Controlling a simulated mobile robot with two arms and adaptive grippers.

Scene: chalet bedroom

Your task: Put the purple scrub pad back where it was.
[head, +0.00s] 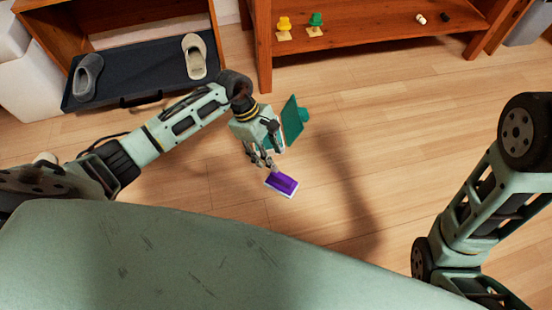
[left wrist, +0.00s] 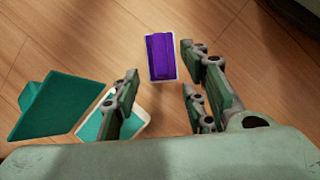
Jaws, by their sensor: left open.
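The purple scrub pad (head: 282,183) lies on the wooden floor. It has a raised purple block on a pale base. In the left wrist view the scrub pad (left wrist: 160,56) lies just beyond the fingertips. My left gripper (head: 263,161) points down beside the pad's upper left in the head view. In the left wrist view the left gripper (left wrist: 158,82) has its fingers spread with nothing between them. My right arm shows at the right, but its gripper is out of view.
A teal flat-faced object (head: 292,121) stands close to my left gripper. A teal pad with a pale rim (left wrist: 136,128) lies partly behind a finger. A dark tray (head: 140,72) holds slippers. A wooden shelf (head: 370,45) bears small yellow and green items. Floor to the right is clear.

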